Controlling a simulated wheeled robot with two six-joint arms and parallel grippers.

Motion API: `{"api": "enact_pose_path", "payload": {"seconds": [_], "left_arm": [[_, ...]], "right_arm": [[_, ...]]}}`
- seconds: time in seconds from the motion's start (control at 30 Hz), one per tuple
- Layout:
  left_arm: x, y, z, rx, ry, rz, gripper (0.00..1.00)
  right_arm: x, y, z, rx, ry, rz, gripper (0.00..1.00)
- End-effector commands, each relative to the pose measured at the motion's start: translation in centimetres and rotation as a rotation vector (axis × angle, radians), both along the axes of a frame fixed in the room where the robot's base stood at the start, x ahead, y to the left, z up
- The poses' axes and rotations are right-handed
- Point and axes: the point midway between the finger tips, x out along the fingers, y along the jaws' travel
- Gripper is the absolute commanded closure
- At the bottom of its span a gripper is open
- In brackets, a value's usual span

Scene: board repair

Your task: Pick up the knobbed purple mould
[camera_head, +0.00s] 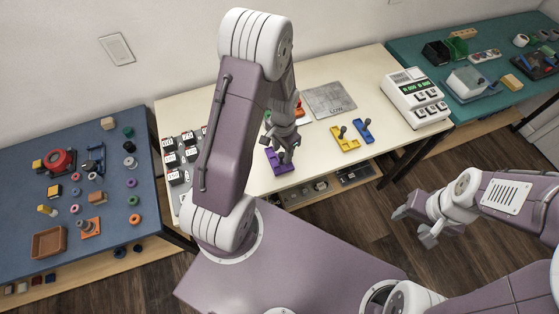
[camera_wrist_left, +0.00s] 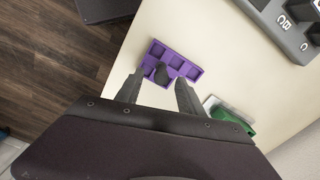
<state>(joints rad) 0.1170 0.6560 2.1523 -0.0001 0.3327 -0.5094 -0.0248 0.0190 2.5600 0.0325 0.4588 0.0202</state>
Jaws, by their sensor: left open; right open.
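The purple mould (camera_head: 279,162) lies on the cream table near its front edge. In the left wrist view it shows as a purple tray (camera_wrist_left: 188,68) with square pockets and a dark knob (camera_wrist_left: 162,75). My left gripper (camera_head: 285,155) is open just above the mould, and partly covers it in the head view. In the left wrist view its fingertips (camera_wrist_left: 157,80) lie on either side of the knob, apart from each other; I cannot tell whether they touch it. My right gripper (camera_head: 415,226) is open and empty, out over the floor to the right of the table.
A yellow mould (camera_head: 345,144) and a blue mould (camera_head: 366,136), both with knobs, lie right of the purple one. A grey plate (camera_head: 329,100) marked LOW lies behind. A green item (camera_wrist_left: 232,117) is close by in the left wrist view. A white keyed device (camera_head: 415,97) stands at the right.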

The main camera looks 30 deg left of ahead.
Motion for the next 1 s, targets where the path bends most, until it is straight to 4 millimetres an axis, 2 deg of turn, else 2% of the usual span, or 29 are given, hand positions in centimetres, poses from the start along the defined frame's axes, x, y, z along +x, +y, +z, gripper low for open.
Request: {"api": "enact_pose_path", "payload": {"seconds": [0.1, 0.2, 0.43, 0.47, 0.6, 1.0], "left_arm": [[-0.1, 0.1, -2.4, 0.0, 0.004, 0.001, 0.55], [0.0, 0.1, -3.5, 0.0, 0.002, 0.0, 0.55], [0.0, 0.1, -3.7, 0.0, 0.0, 0.0, 0.55], [0.0, 0.1, -3.7, 0.0, 0.0, 0.0, 0.6], [0.0, 0.1, -3.7, 0.0, 0.001, 0.0, 0.99], [0.1, 0.1, -3.1, 0.001, -0.001, 0.0, 1.0]], "right_arm": [[0.0, 0.0, -0.1, 0.0, 0.0, 0.0, 0.46], [0.0, 0.0, -0.2, 0.0, 0.0, 0.0, 0.46], [0.0, 0.0, -0.1, 0.0, 0.0, 0.0, 0.46], [0.0, 0.0, -0.1, 0.0, 0.0, 0.0, 0.46], [0.0, 0.0, -0.1, 0.0, 0.0, 0.0, 0.46], [0.0, 0.0, -0.1, 0.0, 0.0, 0.0, 0.46]]}}
